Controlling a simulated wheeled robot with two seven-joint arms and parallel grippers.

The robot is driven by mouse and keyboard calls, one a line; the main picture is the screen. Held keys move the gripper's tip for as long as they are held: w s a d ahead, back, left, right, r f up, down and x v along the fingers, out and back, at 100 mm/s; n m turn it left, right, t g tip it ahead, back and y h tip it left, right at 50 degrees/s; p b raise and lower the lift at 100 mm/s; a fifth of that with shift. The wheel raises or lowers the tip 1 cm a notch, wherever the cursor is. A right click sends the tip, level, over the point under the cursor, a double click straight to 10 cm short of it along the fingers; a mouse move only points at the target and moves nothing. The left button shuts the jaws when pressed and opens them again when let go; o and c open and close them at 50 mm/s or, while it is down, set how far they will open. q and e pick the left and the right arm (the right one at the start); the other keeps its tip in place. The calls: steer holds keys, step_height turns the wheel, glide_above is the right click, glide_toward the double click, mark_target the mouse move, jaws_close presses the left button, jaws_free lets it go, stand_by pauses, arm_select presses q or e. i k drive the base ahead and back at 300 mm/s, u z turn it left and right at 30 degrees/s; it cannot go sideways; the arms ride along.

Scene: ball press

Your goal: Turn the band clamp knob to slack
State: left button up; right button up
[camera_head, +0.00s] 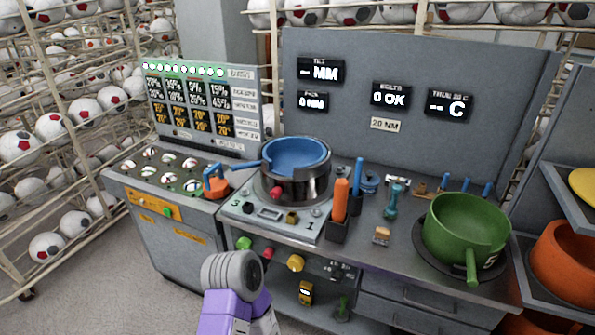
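A dark round band clamp (297,187) stands on the middle of the bench around a blue bowl (296,152), whose handle points left. A small red knob (276,193) sits on the front of the band, and it looks like the clamp knob; how tight it is cannot be told. A purple arm link with a grey ridged round part (232,273), mine, rises from the bottom edge, below and left of the clamp and apart from it. I see no gripper fingers; neither gripper shows clearly.
Green (243,243), red (268,253) and yellow (295,263) knobs line the bench front. An orange-handled tool (341,200) stands in a holder right of the clamp. A green pan (467,230) sits further right. Ball racks (60,150) stand at left.

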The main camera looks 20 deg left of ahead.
mark_target(277, 191)
steer(key=k, duration=0.5)
steer(key=u, duration=1.6)
steer(key=i, duration=0.9)
steer(key=z, duration=0.45)
